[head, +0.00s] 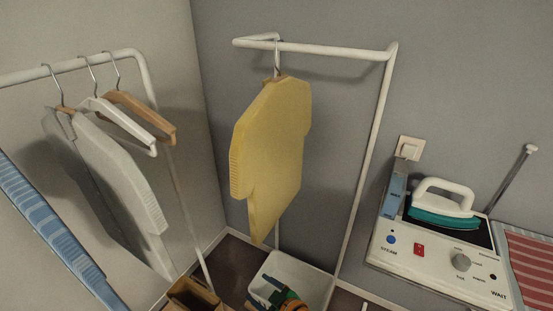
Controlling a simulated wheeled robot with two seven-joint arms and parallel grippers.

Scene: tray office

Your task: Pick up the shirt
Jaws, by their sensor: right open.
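A yellow shirt (272,150) hangs from a hook on the white rail (315,48) of the middle rack, turned partly sideways. A white shirt (122,180) hangs on a rack at the left. A blue striped cloth or garment (50,235) shows at the left edge, cut off by the frame. My left gripper is not in view.
A white hanger (118,122) and a wooden hanger (143,115) hang empty on the left rack. A white bin (317,286) and a brown box (187,292) stand below. A steam station (425,262) with a teal iron (440,212) and a red striped cloth (530,265) are at right.

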